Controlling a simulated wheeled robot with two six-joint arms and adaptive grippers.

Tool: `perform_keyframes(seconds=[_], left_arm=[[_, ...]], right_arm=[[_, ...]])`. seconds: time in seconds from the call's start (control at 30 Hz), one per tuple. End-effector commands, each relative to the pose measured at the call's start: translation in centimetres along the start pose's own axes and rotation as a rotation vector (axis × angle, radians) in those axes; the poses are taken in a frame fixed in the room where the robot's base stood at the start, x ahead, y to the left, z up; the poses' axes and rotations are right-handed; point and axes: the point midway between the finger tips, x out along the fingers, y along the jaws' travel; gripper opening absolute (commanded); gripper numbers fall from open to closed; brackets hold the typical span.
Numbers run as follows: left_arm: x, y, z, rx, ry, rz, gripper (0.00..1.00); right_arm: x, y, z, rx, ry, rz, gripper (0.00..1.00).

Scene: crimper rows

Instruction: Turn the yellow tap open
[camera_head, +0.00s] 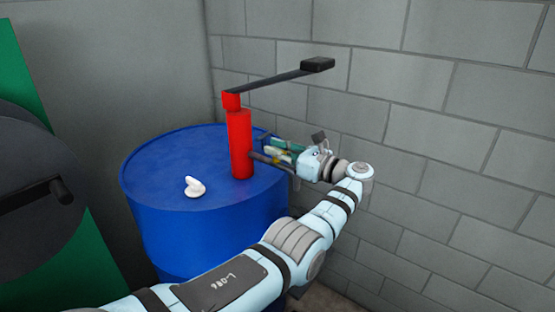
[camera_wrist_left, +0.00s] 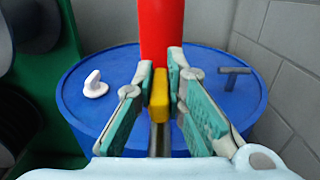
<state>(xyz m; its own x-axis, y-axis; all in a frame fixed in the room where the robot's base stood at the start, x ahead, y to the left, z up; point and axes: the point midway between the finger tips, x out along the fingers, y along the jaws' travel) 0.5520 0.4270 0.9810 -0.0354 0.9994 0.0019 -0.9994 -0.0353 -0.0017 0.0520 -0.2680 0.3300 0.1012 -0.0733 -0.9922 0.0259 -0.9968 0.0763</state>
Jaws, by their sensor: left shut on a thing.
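The yellow tap (camera_wrist_left: 160,95) sits at the front of the red pump post (camera_wrist_left: 161,35), above a grey spout pipe (camera_wrist_left: 159,138). In the wrist view it lies between the green-padded fingers of my left gripper (camera_wrist_left: 161,84), which is shut on it. In the head view my left gripper (camera_head: 280,154) is at the right side of the red post (camera_head: 240,145), and its fingers largely hide the tap. My right gripper is in neither view.
The red post stands on a blue drum (camera_head: 160,180) and carries a long dark lever (camera_head: 275,77). A white cap (camera_head: 194,187) and a grey T-shaped fitting (camera_wrist_left: 234,74) are on the drum top. Block walls stand close behind and right. A green machine with a dark wheel is at left.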

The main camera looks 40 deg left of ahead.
Motion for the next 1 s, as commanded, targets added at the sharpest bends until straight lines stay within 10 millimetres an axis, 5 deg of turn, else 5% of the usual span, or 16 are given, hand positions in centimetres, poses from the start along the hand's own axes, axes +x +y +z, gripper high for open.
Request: perform_keyframes(seconds=[0.3, 0.33, 0.47, 0.77, 1.0], left_arm=[[0.0, 0.1, -0.2, 0.006, 0.005, 0.004, 0.00], [0.0, 0.1, -0.3, 0.006, 0.005, 0.004, 0.13], [0.0, 0.1, -0.2, 0.005, 0.004, 0.003, 0.32], [0.0, 0.0, 0.1, 0.002, 0.003, 0.002, 0.32], [0.0, 0.0, 4.8, -0.003, 0.003, 0.002, 0.32]], right_arm=[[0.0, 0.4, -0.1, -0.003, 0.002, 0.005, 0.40], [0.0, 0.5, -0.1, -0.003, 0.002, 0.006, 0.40], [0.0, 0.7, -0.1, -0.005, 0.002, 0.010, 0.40], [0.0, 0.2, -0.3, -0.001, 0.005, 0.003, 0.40], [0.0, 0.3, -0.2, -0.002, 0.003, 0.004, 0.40]])
